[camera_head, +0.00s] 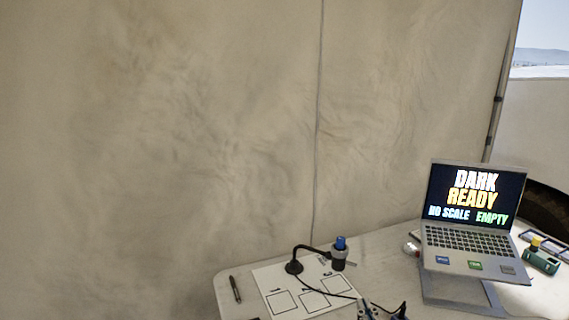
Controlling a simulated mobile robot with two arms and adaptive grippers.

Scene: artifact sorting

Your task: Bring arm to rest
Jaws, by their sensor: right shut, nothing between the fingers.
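My left gripper is not in view.
The table (232,281) carries a black gooseneck stand (294,267), a blue-topped cylindrical device (340,250), a dark pen (235,289) and a thin cable. A laptop (472,240) reading "DARK READY" stands raised at right, beside a green device (541,260). A fabric wall (180,150) rises behind.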

